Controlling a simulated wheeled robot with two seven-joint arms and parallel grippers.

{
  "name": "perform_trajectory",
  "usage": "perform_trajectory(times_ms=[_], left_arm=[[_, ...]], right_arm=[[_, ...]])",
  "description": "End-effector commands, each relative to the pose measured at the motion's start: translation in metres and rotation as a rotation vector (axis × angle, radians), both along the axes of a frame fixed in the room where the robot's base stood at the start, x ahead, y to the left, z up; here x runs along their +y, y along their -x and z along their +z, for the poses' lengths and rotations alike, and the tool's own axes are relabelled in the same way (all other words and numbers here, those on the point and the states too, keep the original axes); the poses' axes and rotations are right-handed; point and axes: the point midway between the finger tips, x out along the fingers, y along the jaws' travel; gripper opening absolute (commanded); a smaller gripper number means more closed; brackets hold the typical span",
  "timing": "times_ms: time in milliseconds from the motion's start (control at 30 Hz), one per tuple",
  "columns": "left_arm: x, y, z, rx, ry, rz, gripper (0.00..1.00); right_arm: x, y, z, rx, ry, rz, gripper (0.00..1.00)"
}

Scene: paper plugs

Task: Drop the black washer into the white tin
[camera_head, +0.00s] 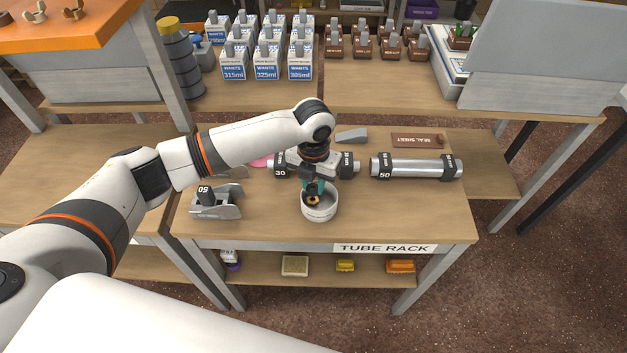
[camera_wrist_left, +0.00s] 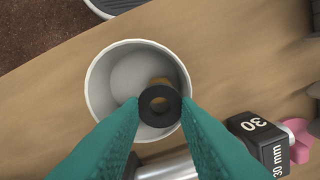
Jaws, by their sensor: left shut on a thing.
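The white tin (camera_head: 319,211) stands near the front edge of the wooden table, open side up. My left gripper (camera_head: 313,196) is directly over its mouth, shut on the black washer. The exact height of the washer relative to the rim is hard to tell. My right gripper is out of view.
A metal tube with black "30" end blocks (camera_wrist_left: 262,140) lies just behind the tin. A "50" tube (camera_head: 415,168) lies to the right, near a brown sheet (camera_head: 417,140). A grey holder (camera_head: 216,203) stands left of the tin. The table right of the tin is clear.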

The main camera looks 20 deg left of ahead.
Motion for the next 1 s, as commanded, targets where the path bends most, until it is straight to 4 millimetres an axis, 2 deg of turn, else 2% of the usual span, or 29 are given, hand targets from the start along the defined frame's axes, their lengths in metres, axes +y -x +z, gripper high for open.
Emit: perform_trajectory(times_ms=[133, 167, 300, 667, 767, 1000], left_arm=[[0.0, 0.0, 0.001, 0.0, 0.0, 0.0, 0.07], [0.0, 0.0, 0.001, 0.0, 0.0, 0.0, 0.33], [0.0, 0.0, 0.001, 0.0, 0.0, 0.0, 0.54], [0.0, -0.001, 0.007, -0.002, 0.0, 0.0, 0.54], [0.0, -0.001, 0.021, -0.004, 0.001, -0.001, 0.54], [0.0, -0.001, 0.072, -0.004, 0.0, -0.001, 0.54]], right_arm=[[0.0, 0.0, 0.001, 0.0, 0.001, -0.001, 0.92], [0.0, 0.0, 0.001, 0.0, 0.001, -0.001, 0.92], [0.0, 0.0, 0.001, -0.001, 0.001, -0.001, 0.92], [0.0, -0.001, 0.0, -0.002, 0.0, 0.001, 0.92], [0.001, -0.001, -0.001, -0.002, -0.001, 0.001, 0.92], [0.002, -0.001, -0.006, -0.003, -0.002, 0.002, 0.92]])
